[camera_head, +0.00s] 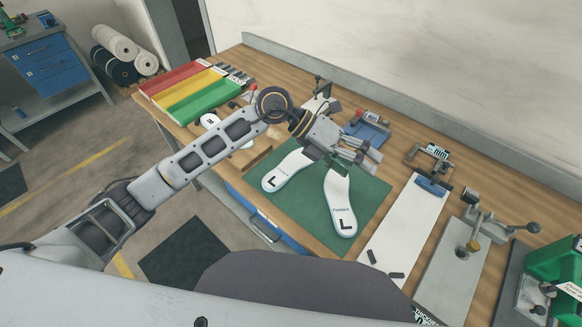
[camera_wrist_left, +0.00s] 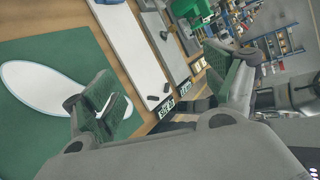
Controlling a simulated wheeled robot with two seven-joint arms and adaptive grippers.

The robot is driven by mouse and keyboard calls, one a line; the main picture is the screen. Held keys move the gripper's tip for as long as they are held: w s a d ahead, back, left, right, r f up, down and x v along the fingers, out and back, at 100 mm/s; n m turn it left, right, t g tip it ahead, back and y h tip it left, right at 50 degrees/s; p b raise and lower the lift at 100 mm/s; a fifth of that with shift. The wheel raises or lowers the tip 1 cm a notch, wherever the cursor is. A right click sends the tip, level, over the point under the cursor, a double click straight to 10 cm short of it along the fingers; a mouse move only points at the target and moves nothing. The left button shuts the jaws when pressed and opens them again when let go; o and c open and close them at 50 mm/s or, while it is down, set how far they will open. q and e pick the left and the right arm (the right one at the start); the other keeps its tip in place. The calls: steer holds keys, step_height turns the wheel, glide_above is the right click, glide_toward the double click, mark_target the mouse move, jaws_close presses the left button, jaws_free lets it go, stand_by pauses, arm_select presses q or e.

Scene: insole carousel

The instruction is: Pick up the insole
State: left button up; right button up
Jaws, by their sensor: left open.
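Two white insoles marked with a black L lie flat and apart on a green mat (camera_head: 290,215). The left insole (camera_head: 287,172) and the right insole (camera_head: 341,205) show in the head view. My left gripper (camera_head: 360,154) is open and empty near the mat's far edge, beyond the right insole's far end. In the left wrist view my gripper's fingers (camera_wrist_left: 170,92) are spread with nothing between them. One white insole (camera_wrist_left: 50,86) lies there on the green mat (camera_wrist_left: 60,50), left of the fingers; I cannot tell which one. My right gripper is not in view.
Red, yellow and green bins (camera_head: 195,95) stand at the table's left end. A white board (camera_head: 410,225) with a clamp lies right of the mat. A grey plate with a lever (camera_head: 450,270) and a green machine (camera_head: 555,265) stand further right. A blue fixture (camera_head: 367,131) is behind my gripper.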

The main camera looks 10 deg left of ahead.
arm_select(q)
steer(key=w+a+f+t+y, duration=0.1)
steer(key=w+a+f+y, duration=0.4)
steer(key=a, duration=0.4)
steer(key=n+t+y, duration=0.1)
steer(key=y, duration=0.6)
glide_above(279, 179)
steer(key=shift+f, duration=0.35)
step_height(279, 179, down, 7)
steer(key=shift+f+p, duration=0.1)
steer(key=shift+p, duration=0.3)
steer(key=shift+f, duration=0.75)
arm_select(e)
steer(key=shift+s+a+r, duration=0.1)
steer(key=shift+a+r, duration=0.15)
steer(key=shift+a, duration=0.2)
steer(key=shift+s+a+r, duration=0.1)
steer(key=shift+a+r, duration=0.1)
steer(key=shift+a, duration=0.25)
arm_select(q)
steer(key=shift+f, duration=0.1)
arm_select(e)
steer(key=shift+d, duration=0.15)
